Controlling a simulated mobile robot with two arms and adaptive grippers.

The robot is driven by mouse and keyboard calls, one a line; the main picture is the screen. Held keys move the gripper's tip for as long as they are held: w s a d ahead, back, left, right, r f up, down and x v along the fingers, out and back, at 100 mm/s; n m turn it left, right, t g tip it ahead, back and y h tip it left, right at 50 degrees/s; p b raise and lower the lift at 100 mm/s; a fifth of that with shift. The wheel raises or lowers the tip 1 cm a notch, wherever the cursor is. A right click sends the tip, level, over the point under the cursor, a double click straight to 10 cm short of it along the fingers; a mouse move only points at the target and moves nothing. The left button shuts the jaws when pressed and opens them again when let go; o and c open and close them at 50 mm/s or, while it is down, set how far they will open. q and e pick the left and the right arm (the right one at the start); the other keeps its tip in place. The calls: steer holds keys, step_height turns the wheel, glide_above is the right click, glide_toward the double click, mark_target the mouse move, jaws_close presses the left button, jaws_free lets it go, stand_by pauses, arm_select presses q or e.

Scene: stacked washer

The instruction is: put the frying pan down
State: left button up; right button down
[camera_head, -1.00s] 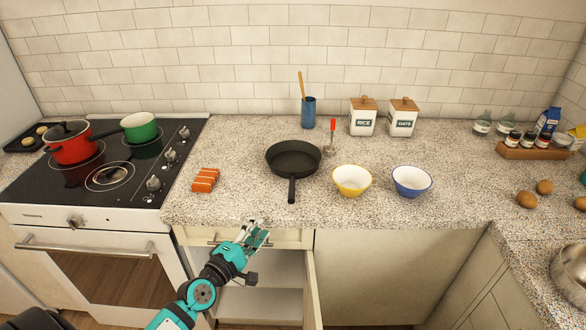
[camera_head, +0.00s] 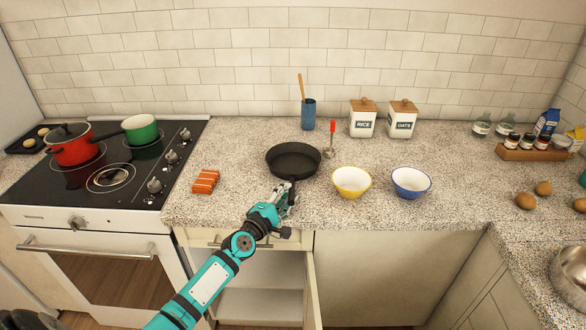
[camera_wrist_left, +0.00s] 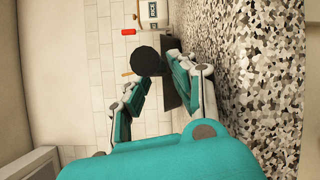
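The black frying pan (camera_head: 293,160) rests flat on the speckled counter, its handle pointing toward the front edge. My left gripper (camera_head: 288,190) is at the handle, which it partly hides in the head view. In the left wrist view, the dark round handle end (camera_wrist_left: 147,60) shows between the fingers (camera_wrist_left: 155,75), which stand apart with a gap; part of the dark pan shows beyond, partly covered by a finger. I cannot tell whether a finger touches the handle. My right gripper is not in view.
A yellow bowl (camera_head: 351,182) and blue bowl (camera_head: 411,182) stand right of the pan. A ladle-like tool with a red handle (camera_head: 332,126) is close behind. Orange-striped food (camera_head: 205,181) lies left. Bare counter lies left of the pan.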

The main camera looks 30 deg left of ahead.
arm_select(q)
steer(key=w, duration=0.3)
steer(key=shift+w+d+f+b, duration=0.1)
steer(key=shift+w+b, duration=0.2)
steer(key=shift+w, duration=0.1)
steer(key=shift+s, duration=0.1)
jaws_close()
